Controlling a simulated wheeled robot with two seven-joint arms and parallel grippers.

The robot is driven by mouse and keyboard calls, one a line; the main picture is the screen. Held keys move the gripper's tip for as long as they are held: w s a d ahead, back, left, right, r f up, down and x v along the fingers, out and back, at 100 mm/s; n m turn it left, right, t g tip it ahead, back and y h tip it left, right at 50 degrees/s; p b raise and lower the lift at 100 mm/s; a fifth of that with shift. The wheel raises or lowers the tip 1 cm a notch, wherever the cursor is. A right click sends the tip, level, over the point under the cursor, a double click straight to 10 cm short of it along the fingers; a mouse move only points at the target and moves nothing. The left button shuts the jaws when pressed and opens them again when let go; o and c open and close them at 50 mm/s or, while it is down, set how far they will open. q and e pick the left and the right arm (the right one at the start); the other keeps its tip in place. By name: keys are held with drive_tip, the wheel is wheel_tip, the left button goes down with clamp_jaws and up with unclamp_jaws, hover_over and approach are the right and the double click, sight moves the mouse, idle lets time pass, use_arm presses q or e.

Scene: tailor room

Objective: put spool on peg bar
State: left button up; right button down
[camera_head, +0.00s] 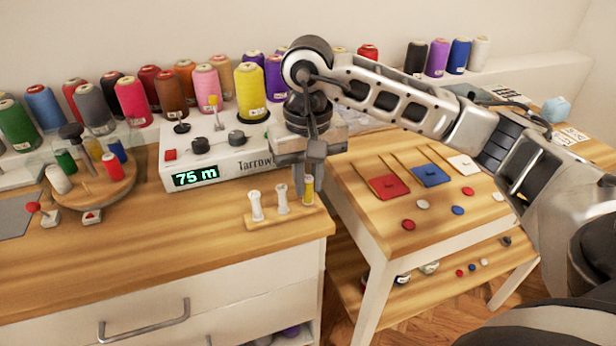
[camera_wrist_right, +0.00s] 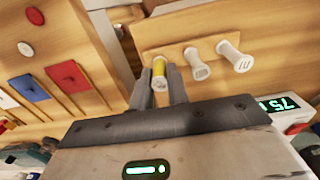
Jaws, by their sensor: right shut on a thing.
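A small spool wound with yellow thread (camera_head: 308,190) stands at the right end of the wooden peg bar (camera_head: 262,222). Two white spools, one at the left (camera_head: 256,206) and one in the middle (camera_head: 282,199), stand on the same bar. My right gripper (camera_head: 305,178) points down and is shut on the yellow spool. In the right wrist view the yellow spool (camera_wrist_right: 159,75) sits between the fingertips, against the bar (camera_wrist_right: 175,40). Whether its lower end is fully seated is hidden. My left gripper is not in view.
A winder (camera_head: 230,157) reading 75 m stands behind the bar with a yellow cone (camera_head: 250,92) on it. A round wooden stand (camera_head: 95,190) with small spools is at the left. A lower table (camera_head: 400,215) with coloured squares and discs is at the right.

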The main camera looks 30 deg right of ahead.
drive_tip(key=c, duration=1.3)
unclamp_jaws()
drive_tip(key=shift+r, duration=0.9)
use_arm(q)
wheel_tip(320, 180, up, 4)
drive_tip(key=p, duration=0.3)
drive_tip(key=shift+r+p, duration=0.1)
drive_tip(key=shift+p, duration=0.3)
use_arm(e)
wheel_tip(320, 180, up, 14)
